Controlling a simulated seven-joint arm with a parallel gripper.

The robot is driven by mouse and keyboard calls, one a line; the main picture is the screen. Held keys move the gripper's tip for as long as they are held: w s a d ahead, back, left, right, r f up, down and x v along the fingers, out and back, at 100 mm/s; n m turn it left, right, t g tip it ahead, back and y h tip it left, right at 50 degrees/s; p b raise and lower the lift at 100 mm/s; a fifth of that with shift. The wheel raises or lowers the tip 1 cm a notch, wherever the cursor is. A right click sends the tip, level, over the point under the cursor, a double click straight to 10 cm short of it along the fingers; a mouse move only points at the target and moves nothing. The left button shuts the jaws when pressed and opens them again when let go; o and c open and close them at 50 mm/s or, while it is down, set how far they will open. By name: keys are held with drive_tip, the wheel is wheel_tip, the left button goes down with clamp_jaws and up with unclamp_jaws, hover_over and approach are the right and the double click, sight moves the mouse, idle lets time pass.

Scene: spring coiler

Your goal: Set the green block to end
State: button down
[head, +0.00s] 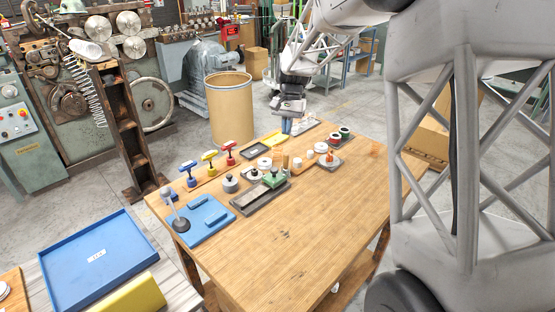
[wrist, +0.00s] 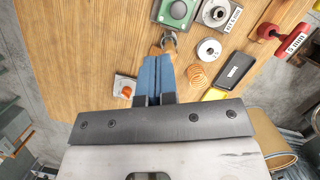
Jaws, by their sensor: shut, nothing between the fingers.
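The green block (head: 273,179) sits on a dark grey tray (head: 245,207) near the middle of the wooden table. In the wrist view a green block with a round metal knob (wrist: 178,11) shows at the top edge, partly cut off; it looks like the same one. My gripper (head: 287,127) is at the far edge of the table, beyond the green block and apart from it. Its blue fingers (wrist: 155,65) are shut together with nothing between them. Markings on the tray are too small to read in the head view.
Blue, yellow and red-handled tools (head: 209,157) stand at the table's left edge. A blue fixture (head: 207,222) with a dark knobbed lever lies front left. Small spools (head: 345,131) stand at the right. A copper spring (wrist: 197,76) lies near my fingers. The table's front is clear.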

drive_tip(key=shift+g, duration=0.3)
drive_tip(key=shift+w+a+f, duration=0.5)
drive_tip(key=shift+w+f, duration=0.25)
drive_tip(key=shift+w, duration=0.15)
drive_tip(key=shift+w+a+f, duration=0.5)
drive_tip(key=shift+w+f, duration=0.25)
drive_tip(key=shift+w, duration=0.15)
drive_tip(key=shift+f, duration=0.15)
drive_tip(key=shift+x, duration=4.9)
drive_tip(key=s+a, duration=0.9)
drive_tip(key=shift+s+a, duration=0.2)
drive_tip(key=shift+s, duration=0.05)
drive_tip(key=a+v, duration=0.1)
drive_tip(key=v, duration=0.9)
drive_tip(key=shift+d, duration=0.55)
